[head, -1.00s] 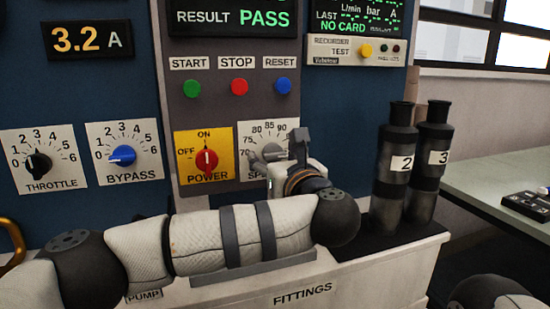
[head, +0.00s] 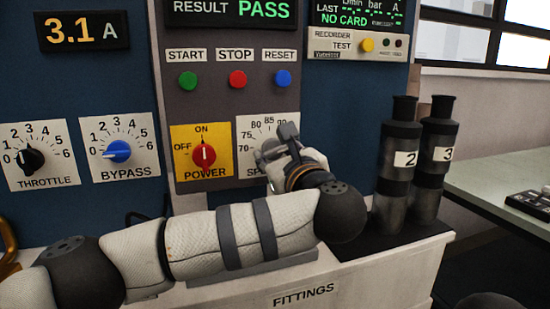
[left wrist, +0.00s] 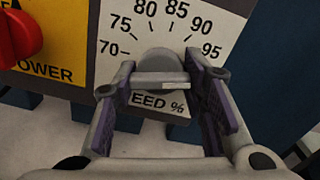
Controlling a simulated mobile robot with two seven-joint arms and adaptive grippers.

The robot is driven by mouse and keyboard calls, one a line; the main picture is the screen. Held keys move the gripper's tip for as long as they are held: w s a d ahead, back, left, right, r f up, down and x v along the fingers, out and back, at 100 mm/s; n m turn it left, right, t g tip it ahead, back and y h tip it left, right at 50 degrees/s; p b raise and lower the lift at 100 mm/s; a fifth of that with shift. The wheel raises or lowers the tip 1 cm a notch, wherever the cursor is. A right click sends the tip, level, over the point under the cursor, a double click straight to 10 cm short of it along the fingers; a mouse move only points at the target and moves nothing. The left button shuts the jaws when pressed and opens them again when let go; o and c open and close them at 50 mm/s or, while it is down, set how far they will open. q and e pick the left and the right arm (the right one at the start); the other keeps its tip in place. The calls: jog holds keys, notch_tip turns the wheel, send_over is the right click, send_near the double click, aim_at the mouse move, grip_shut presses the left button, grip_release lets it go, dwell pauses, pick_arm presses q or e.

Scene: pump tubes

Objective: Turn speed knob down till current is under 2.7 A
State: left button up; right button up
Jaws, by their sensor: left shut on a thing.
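The current display (head: 82,32) on the blue panel reads 3.1 A. The grey speed knob (left wrist: 160,64) sits on a white dial plate (head: 250,126) whose scale shows 70 to 95. My left gripper (head: 276,150) is at this dial, with its fingers either side of the knob in the left wrist view (left wrist: 162,82), shut on it. The gripper and wrist cover much of the dial in the head view. The knob's pointer setting is not clear to me. My right gripper is out of view.
The red power knob (head: 204,155) is close left of the dial, pointing up at ON. Green, red and blue buttons (head: 237,79) are above. Two dark cylinders marked 2 (head: 398,185) and 3 (head: 433,180) stand right of my left forearm.

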pick_arm(q)
jog(key=shift+f+n+b, duration=0.1)
jog(key=shift+n+b, duration=0.5)
jog(key=shift+n, duration=0.6)
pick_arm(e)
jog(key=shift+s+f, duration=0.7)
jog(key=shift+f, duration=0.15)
pick_arm(q)
jog(key=o, duration=1.2)
jog(key=v, duration=1.2)
